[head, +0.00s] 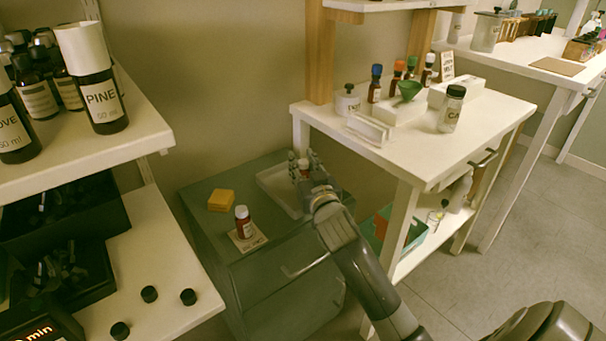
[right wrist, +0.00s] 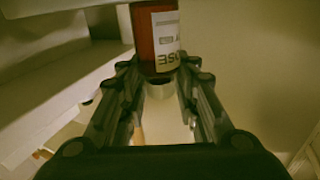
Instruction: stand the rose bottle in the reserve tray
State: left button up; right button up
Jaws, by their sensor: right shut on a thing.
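My right gripper (head: 304,170) is shut on the rose bottle, a red-brown bottle (head: 305,174) with a pale cap. In the right wrist view the bottle (right wrist: 144,35) lies between the fingertips (right wrist: 158,72), gripped near its cap end, and its white label shows the letters "SE". A shallow white tray (head: 270,183) lies on the grey-green cabinet, and the gripper holds the bottle over its right part. Whether the bottle's base touches the tray is hidden, and I read no tray label. My left gripper is not in view.
Another red bottle (head: 243,223) stands on a labelled card (head: 258,239) on the cabinet, near a yellow block (head: 221,201). A white table (head: 480,125) with bottles stands close on the right. A shelf (head: 145,130) with dark bottles is on the left.

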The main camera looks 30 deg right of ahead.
notch_tip(320, 180, down, 2)
jog(key=shift+f+b, duration=0.2)
jog(key=shift+b, duration=0.1)
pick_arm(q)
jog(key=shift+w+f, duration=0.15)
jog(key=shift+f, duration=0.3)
pick_arm(e)
jog(key=shift+r, duration=0.1)
jog(key=o, duration=1.1)
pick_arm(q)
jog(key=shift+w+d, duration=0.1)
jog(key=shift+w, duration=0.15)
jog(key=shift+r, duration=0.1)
pick_arm(e)
jog(key=shift+r, duration=0.1)
pick_arm(q)
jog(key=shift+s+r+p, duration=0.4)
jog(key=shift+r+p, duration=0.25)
jog(key=shift+p, duration=0.15)
pick_arm(e)
jog(key=v, duration=1.2)
